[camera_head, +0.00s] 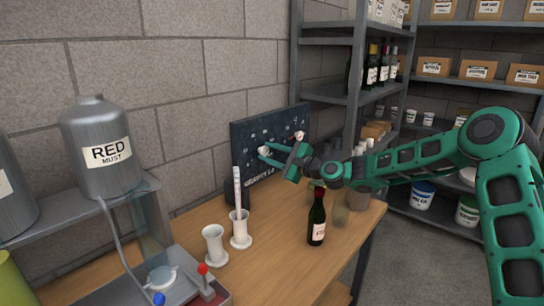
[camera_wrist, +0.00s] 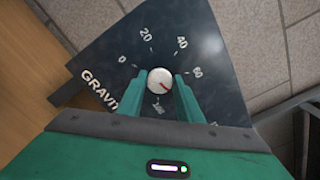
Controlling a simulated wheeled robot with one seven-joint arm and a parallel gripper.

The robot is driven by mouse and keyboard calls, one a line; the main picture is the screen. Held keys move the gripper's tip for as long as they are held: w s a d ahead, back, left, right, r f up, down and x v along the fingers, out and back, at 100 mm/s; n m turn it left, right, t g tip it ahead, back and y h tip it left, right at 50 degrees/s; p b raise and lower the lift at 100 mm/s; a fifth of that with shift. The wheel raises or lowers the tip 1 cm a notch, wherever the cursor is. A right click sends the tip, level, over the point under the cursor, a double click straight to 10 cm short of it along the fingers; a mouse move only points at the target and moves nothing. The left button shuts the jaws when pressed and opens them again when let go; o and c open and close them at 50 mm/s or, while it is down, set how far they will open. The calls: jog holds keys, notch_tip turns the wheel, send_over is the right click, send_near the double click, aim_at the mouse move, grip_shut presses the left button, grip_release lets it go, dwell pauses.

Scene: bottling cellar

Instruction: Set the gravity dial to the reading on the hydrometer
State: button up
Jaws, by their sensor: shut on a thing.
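The dark gravity panel (camera_head: 240,140) stands upright against the wall at the back of the wooden bench; only the start of its "GRAVITY" lettering shows in the wrist view. Its white dial knob (camera_wrist: 159,80) has a red mark near its lower right side; which number it points to is hard to tell. Numbers 0, 20, 40 and 60 ring the knob; lower ones are partly hidden. My gripper (camera_wrist: 160,82) is shut on the knob, one green finger on each side. The hydrometer (camera_head: 237,188) stands in a white cylinder (camera_head: 241,232); its reading is too small to read.
An empty-looking white cylinder (camera_head: 215,245) stands left of the hydrometer. A dark wine bottle (camera_head: 317,222) stands on the bench (camera_head: 275,265) below my arm. A grey "RED MUST" tank (camera_head: 98,150) is at left. Metal shelves (camera_head: 345,98) stand behind right.

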jog(key=shift+s+a, duration=0.1)
jog(key=shift+a, duration=0.05)
jog(key=o, duration=1)
jog(key=shift+o, duration=0.2)
notch_tip(320, 180, up, 4)
jog(key=shift+r, duration=0.2)
jog(key=s+a+r, duration=0.4)
jog(key=s+a, duration=0.1)
jog(key=s+a+r, duration=0.2)
jog(key=s+a, duration=0.1)
jog(key=shift+s+r, duration=0.15)
jog(key=shift+r, duration=0.05)
